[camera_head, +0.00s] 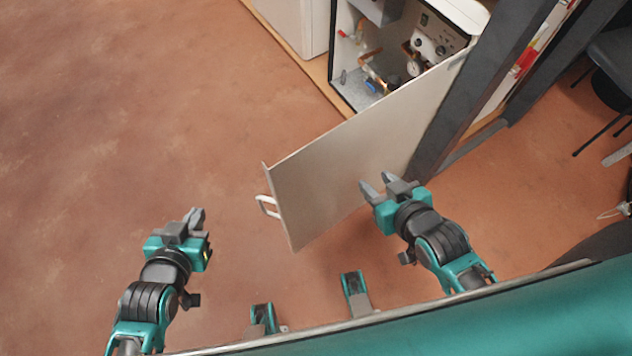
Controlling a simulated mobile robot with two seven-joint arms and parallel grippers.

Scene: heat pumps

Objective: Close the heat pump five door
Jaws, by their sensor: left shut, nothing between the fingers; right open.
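The heat pump door (345,160) is a pale flat panel that stands wide open, swung out from the cabinet. A white handle (267,206) sits at its free left edge. The open heat pump cabinet (345,50) shows a control panel (437,37), a gauge and pipes inside. My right gripper (384,184) is open and lies in front of the door's lower part in the picture; I cannot tell whether it touches the door. My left gripper (193,219) is shut and empty over the floor, to the left of the handle and apart from it.
A dark post (470,90) stands at the right of the door. Another pale cabinet (290,22) stands left of the open one. A dark chair (612,65) is at the far right. The reddish floor (130,110) on the left is clear.

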